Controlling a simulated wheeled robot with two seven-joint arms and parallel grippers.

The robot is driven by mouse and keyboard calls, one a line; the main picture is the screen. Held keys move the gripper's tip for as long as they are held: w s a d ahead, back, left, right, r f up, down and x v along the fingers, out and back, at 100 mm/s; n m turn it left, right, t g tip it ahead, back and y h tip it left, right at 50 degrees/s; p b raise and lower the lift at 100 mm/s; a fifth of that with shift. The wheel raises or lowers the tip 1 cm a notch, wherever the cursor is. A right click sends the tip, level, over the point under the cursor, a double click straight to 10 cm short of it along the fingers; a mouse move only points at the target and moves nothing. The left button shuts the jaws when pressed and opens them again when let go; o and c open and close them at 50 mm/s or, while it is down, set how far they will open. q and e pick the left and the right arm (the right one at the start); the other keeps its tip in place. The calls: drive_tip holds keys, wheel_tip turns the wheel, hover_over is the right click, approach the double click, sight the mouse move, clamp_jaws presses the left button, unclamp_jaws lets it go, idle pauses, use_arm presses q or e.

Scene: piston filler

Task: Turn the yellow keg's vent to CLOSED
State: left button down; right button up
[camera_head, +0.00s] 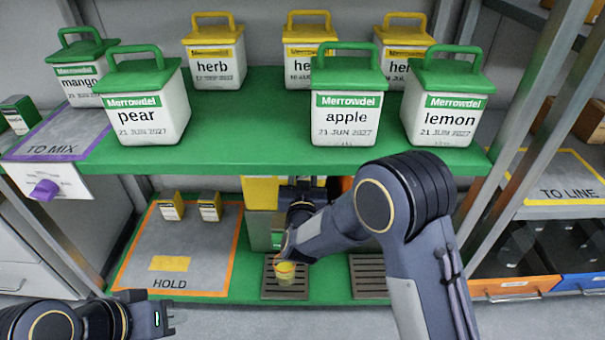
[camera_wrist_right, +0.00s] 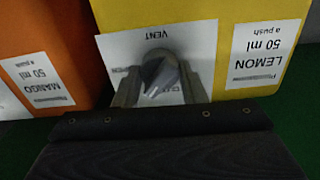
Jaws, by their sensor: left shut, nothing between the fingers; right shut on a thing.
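The yellow keg (camera_wrist_right: 285,22) fills the top right of the right wrist view and bears a LEMON 50 ml label. Its grey vent knob (camera_wrist_right: 158,72) sits on a white plate (camera_wrist_right: 196,42) marked VENT above it. An OPEN mark shows faintly at the left; lettering under the knob is partly hidden. My right gripper (camera_wrist_right: 157,92) is shut on the knob, one finger on each side. My left gripper (camera_head: 168,319) is shut and empty at the bottom left.
The green shelf (camera_head: 250,120) above carries several labelled containers. The HOLD mat (camera_head: 190,240) holds two small boxes.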

drive_tip(key=shift+f+n+p, duration=0.1)
drive_tip(key=shift+n+p, duration=1.35)
drive_tip(key=shift+n, duration=2.75)
drive_tip(key=o, duration=1)
drive_tip(key=shift+s, duration=0.1)
drive_tip(key=s+p, duration=0.1)
drive_tip(key=s, duration=0.6)
drive_tip(key=shift+s+p, duration=0.4)
